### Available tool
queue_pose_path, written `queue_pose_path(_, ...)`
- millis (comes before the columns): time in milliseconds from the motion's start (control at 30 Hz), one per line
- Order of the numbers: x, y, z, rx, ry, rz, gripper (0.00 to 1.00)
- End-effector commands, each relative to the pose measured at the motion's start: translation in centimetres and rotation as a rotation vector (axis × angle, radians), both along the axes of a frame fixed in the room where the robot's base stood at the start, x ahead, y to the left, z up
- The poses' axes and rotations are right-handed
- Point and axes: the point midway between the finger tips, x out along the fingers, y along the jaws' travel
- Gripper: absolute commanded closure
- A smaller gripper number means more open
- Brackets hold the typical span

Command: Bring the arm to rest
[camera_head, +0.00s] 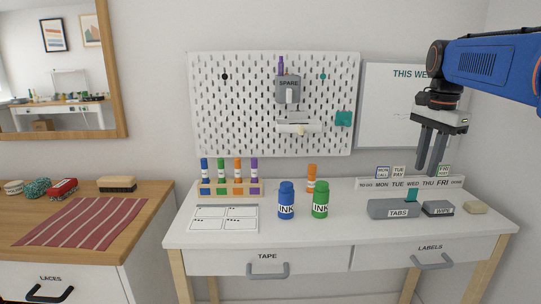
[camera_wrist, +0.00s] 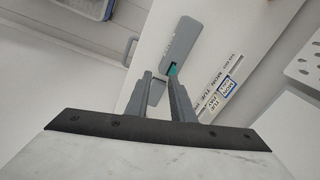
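My gripper (camera_head: 431,172) is at the end of my blue arm at the upper right of the head view. It hangs fingers down above the right part of the white desk (camera_head: 345,236), in front of the weekday strip. Its two grey fingers are apart with nothing seen between them. In the wrist view the gripper (camera_wrist: 160,76) also shows its fingers apart, with the desk top beyond. The grey TABS box (camera_head: 391,209) with a teal tab lies below and left of the gripper, and it also shows in the wrist view (camera_wrist: 181,42).
The WIPE block (camera_head: 438,209) and a tan block (camera_head: 475,207) lie at the desk's right. Blue (camera_head: 286,201) and green (camera_head: 320,201) INK bottles stand mid-desk. The weekday strip (camera_head: 410,184) holds small cards. A pegboard (camera_head: 255,120) and a whiteboard (camera_head: 385,125) are behind.

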Motion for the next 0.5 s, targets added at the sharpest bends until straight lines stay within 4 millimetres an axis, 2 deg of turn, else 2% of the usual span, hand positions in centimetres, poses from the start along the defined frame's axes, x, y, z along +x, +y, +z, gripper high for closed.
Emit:
queue_pose_path(267, -6.2, 4.1, -3.4, -0.043, -0.073, 0.293, 0.78)
queue_pose_path(500, -12.2, 7.1, -8.0, -0.099, -0.140, 0.580, 0.78)
